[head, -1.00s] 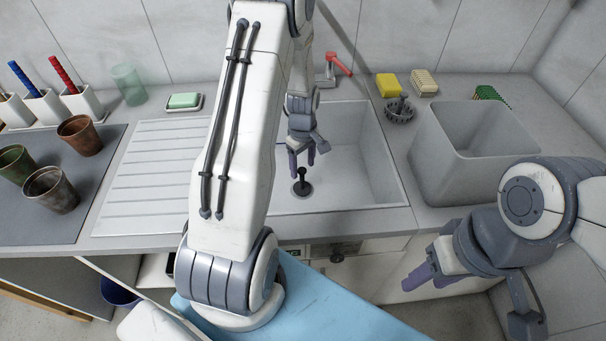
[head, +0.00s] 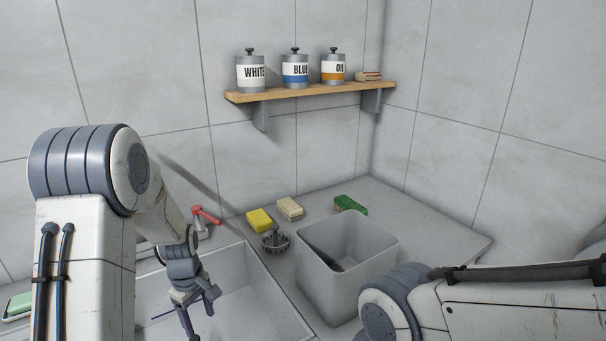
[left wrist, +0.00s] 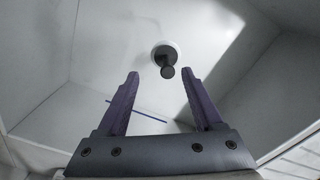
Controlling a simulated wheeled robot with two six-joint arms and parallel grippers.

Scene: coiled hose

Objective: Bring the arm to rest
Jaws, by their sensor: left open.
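My left gripper (head: 196,322) hangs over the sink (head: 236,270) in the head view, its purple fingers pointing down and partly cut off by the picture's lower edge. In the left wrist view the left gripper (left wrist: 159,73) is open, with its two fingers well apart and nothing held. Beyond the fingertips, a dark plug with a round knob (left wrist: 167,66) sits in the pale drain on the sink floor. The plug does not show in the head view. My right arm comes in at the lower right; its gripper is outside the picture.
A red-handled tap (head: 205,216) stands behind the sink. A yellow sponge (head: 260,220), a dark toothed ring (head: 275,241), brushes and a grey bin (head: 340,292) stand to its right. A shelf (head: 310,91) with labelled tins is above.

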